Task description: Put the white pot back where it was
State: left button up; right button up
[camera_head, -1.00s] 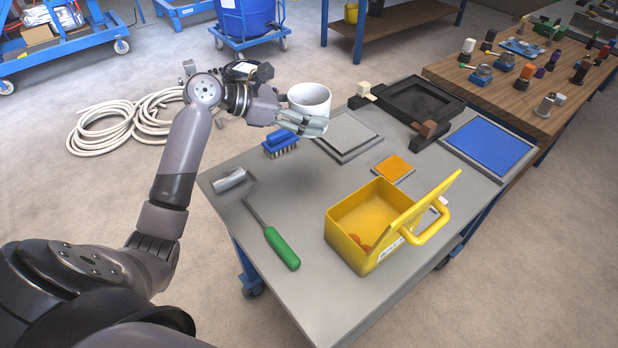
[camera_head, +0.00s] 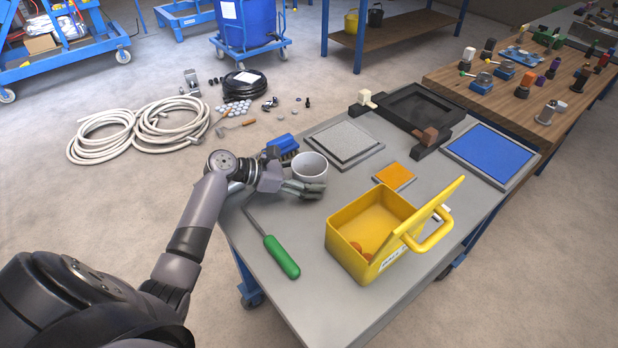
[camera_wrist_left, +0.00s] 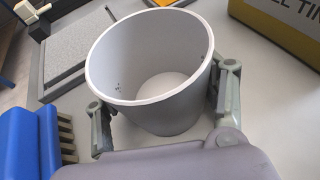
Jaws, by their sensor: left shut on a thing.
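The white pot (camera_head: 310,167) is a round, open, empty cup, upright, low over or on the grey table in the head view. My left gripper (camera_head: 305,187) is shut on it. In the left wrist view the pot (camera_wrist_left: 150,70) stands between the two fingers, one at each side of its wall. I cannot tell whether its base touches the table. The right gripper is not in view.
A blue brush (camera_head: 283,147) is close behind the pot. A grey square plate (camera_head: 343,142) lies behind right, a green-handled tool (camera_head: 281,257) in front, and an open yellow box (camera_head: 366,230) to the right. An orange square (camera_head: 394,177) lies beyond the box.

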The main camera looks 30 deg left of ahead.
pick_arm(q)
jog(key=shift+f, duration=0.1)
jog(key=o, duration=1.1)
jog(key=v, duration=1.2)
jog(key=shift+s, duration=0.1)
